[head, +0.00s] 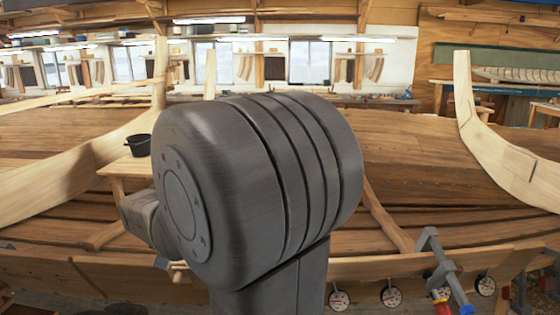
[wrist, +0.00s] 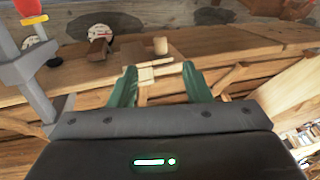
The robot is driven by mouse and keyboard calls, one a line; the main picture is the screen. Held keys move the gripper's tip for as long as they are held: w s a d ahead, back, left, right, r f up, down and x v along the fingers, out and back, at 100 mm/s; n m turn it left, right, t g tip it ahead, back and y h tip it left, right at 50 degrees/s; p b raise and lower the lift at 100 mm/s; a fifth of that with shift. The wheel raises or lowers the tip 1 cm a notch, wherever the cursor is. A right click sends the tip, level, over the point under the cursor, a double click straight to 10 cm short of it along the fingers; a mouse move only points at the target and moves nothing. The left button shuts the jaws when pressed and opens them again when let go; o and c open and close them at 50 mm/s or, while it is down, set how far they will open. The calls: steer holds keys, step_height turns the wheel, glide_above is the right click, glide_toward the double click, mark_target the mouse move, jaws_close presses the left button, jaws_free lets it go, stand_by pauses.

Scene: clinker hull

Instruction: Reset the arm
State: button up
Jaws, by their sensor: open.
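My gripper (wrist: 159,66) shows in the wrist view with its two green fingers spread apart and nothing held between them. Beyond the fingertips is a wooden plank edge (wrist: 225,47) with small pale wood pieces (wrist: 148,73) and a short wooden peg (wrist: 160,46). I cannot tell how far they are from the fingers. In the head view my own dark grey arm joint fills the middle, and my gripper cannot be made out there.
The planked wooden hull (head: 420,150) spans the head view, with upright curved timbers (head: 500,150) at right. A black pot (head: 139,145) stands on wood at left. A grey clamp (head: 440,265) sits on the near rail, also in the wrist view (wrist: 35,75). Round discs (head: 391,296) hang below.

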mark_target(178, 278)
steer(key=x, duration=1.2)
steer(key=shift+f+p, duration=0.1)
steer(key=shift+p, duration=0.25)
steer(key=s+r+p, duration=0.2)
steer(key=r+p, duration=0.3)
steer(key=r, duration=0.3)
steer(key=s+r+p, duration=0.3)
steer(key=r+p, duration=0.2)
steer(key=r, duration=0.3)
